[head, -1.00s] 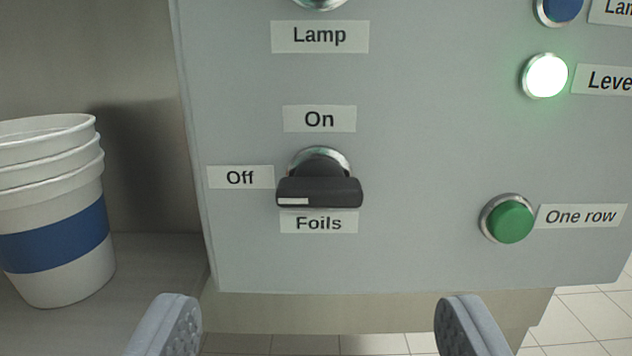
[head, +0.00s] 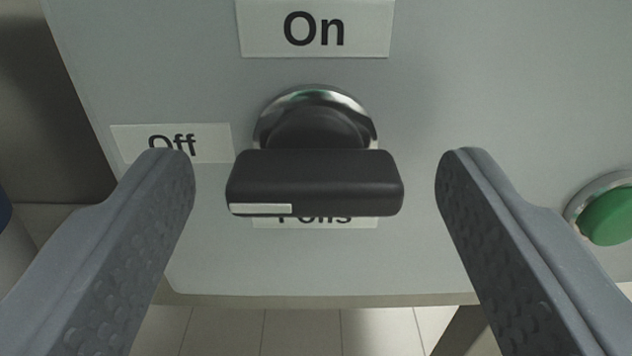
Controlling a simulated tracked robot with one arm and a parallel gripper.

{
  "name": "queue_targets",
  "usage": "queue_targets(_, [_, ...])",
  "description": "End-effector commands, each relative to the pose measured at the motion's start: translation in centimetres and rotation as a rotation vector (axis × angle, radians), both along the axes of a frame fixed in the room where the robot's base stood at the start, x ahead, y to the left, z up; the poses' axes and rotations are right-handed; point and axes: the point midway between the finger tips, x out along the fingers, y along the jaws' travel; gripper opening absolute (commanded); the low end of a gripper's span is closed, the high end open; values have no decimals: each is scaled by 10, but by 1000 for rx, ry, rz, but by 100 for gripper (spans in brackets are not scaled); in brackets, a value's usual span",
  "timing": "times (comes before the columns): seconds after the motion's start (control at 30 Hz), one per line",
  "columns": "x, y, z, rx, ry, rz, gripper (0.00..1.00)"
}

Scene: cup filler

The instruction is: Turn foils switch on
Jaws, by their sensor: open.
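The foils switch (head: 315,182) is a black rotary knob with a metal collar on a grey panel. Its handle lies horizontal, with the white mark at its left end, on the side of the "Off" label (head: 215,145). The "On" label (head: 315,28) is above the knob. The "Foils" label (head: 318,222) is below, partly hidden by the handle. My gripper (head: 316,180) is open, one finger on each side of the handle, with a visible gap at both ends. The left finger covers part of the "Off" label.
A green button (head: 608,215) in a metal ring is at the right edge, beyond my right finger. The grey panel (head: 440,60) ends below the knob, with a tiled floor (head: 300,330) beneath. A blue and white edge shows at far left.

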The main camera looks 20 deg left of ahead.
Motion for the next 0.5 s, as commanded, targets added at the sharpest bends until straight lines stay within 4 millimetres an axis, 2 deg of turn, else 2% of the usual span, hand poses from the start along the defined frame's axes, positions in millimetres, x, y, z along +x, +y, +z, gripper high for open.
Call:
queue_targets(0.1, [0, 0, 0, 0, 0, 0, 65])
queue_targets(0.27, [0, 0, 0, 0, 1, 0, 21])
queue_targets(0.5, [0, 0, 0, 8, 3, 0, 21])
